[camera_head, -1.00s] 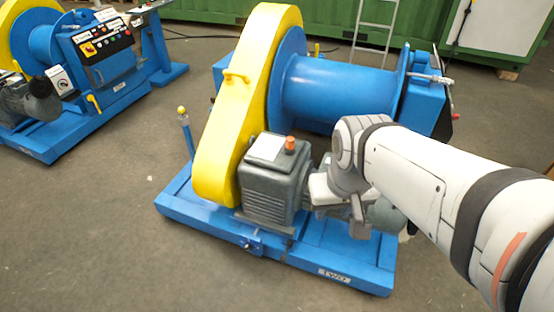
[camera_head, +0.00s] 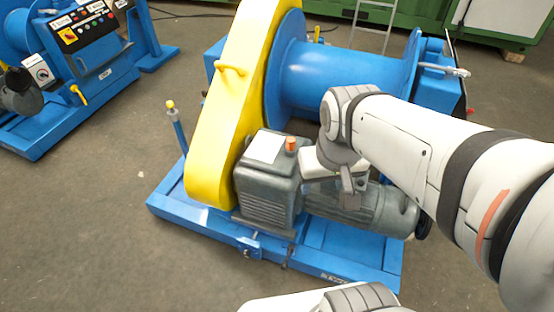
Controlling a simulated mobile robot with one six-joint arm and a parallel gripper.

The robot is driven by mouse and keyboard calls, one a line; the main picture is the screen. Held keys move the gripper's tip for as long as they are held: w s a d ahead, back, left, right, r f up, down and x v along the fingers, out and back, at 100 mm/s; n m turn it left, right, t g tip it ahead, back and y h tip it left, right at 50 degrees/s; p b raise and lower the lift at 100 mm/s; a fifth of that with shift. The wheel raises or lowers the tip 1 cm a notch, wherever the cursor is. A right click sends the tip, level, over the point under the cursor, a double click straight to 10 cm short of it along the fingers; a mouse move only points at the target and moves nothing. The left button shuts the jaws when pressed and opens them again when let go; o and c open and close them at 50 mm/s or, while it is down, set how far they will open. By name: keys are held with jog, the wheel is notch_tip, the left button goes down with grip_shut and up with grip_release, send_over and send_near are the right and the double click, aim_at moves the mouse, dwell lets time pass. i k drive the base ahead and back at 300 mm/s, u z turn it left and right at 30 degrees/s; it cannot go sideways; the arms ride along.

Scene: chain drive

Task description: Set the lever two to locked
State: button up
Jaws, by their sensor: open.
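A blue lever (camera_head: 177,128) with a yellow ball knob stands nearly upright, leaning slightly left, at the left edge of the nearer winch's blue base. I cannot tell which position counts as locked. A small plate (camera_head: 335,278) on the base's front edge is hard to read now; earlier it seems to read TWO. My gripper (camera_head: 347,188) is beyond the grey gearbox's right side, in front of the grey motor, well to the right of the lever. It is open, with its fingers seen only in part. I see nothing held in it.
The yellow chain guard (camera_head: 225,110) and blue drum (camera_head: 345,80) rise behind the grey gearbox (camera_head: 268,185). A grey motor (camera_head: 385,210) lies to its right. Another blue winch (camera_head: 75,100) with a control panel stands at far left. Bare floor lies left of the base.

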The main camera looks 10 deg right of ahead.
aim_at(291, 247)
jog(key=u, duration=0.35)
jog(key=k, duration=0.45)
jog(key=u, duration=0.9)
